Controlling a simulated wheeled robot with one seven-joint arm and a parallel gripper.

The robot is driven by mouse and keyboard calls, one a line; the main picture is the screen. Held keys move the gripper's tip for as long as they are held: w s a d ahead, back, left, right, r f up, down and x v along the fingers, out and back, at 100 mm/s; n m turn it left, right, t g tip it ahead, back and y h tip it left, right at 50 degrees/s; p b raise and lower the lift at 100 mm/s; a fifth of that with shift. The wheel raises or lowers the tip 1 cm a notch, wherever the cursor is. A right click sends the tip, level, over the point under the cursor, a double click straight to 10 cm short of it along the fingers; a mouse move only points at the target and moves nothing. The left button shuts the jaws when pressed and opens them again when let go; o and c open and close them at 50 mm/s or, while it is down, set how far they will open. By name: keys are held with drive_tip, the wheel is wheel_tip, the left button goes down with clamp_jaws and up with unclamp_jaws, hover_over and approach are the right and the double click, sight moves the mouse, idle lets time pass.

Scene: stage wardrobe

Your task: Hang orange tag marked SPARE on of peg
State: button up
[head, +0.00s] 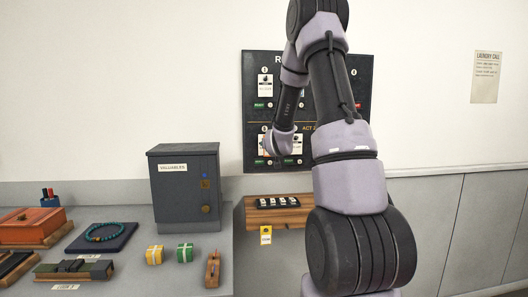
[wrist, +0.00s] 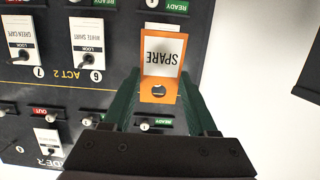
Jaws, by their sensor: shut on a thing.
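In the wrist view the orange tag (wrist: 173,90) marked SPARE appears upside down, with a hole in its orange end and a white label. My gripper (wrist: 159,76) is shut on it, one dark green finger along each side. The tag is in front of the dark board (wrist: 110,60); I cannot tell how far from it. A peg (wrist: 145,126) with a green READY label shows between the fingers, apart from the tag's hole in the picture.
White tags marked WHITE SHIRT (wrist: 88,38) and GREEN CAPE (wrist: 20,38) hang on neighbouring pegs. In the head view a grey VALUABLES box (head: 180,190) stands on the counter left of the board.

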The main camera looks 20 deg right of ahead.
drive_tip(key=x, duration=0.9)
drive_tip(key=shift+w+r, duration=0.15)
drive_tip(key=shift+r, duration=0.2)
idle(0.5)
idle(0.6)
drive_tip(key=o, duration=1.4)
drive_tip(key=shift+c, duration=0.2)
